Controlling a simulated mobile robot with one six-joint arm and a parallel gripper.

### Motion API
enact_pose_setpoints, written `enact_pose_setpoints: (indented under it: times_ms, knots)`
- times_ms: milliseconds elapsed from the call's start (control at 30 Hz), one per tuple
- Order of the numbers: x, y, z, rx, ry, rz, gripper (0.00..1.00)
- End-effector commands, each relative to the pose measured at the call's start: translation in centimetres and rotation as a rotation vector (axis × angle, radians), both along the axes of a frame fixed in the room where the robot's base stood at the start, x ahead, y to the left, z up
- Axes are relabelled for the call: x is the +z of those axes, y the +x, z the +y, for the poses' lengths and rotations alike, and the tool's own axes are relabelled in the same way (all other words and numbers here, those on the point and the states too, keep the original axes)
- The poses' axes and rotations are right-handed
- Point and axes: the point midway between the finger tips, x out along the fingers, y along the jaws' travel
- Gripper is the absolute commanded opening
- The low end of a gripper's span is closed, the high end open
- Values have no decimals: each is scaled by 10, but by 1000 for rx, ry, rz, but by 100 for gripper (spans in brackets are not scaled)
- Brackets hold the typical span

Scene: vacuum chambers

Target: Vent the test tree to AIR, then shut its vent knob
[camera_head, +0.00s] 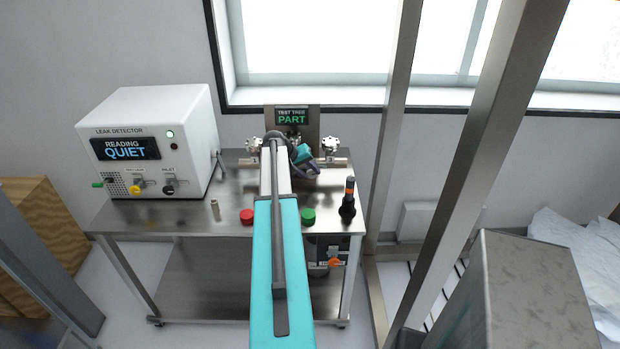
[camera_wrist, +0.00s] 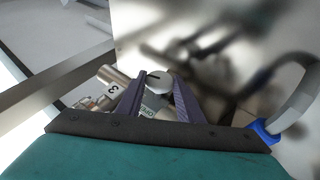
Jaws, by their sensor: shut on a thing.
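The test tree stands at the back of the steel cart, under a small display (camera_head: 292,117) that reads "TEST TREE PART" in green. My gripper (camera_head: 314,170) is at the tree's right side in the head view, where my arm hides much of the tree. In the wrist view, my two dark fingers (camera_wrist: 161,88) are closed on a round, pale knob (camera_wrist: 159,79) with a dark line across its face. A metal fitting (camera_wrist: 113,88) marked 3 is just left of the fingers.
A leak detector (camera_head: 150,140) on the cart's left reads "QUIET". A red button (camera_head: 247,216), a green button (camera_head: 308,216) and a dark, orange-banded stack (camera_head: 348,198) stand along the front. A small cylinder (camera_head: 215,210) stands on the otherwise clear front left. Metal posts (camera_head: 455,170) rise at right.

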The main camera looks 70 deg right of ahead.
Motion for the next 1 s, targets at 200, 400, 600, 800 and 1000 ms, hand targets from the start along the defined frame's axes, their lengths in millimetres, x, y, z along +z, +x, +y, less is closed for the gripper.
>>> enact_pose_setpoints:
  times_ms: [200,400,600,800,1000]
  knots:
    - [-7,4,0,1,-57,141,11]
    - [-7,5,1,1,-97,244,11]
    - [-6,4,1,0,-121,307,11]
    - [-4,4,1,0,-130,331,11]
    - [-4,4,2,-1,-130,332,11]
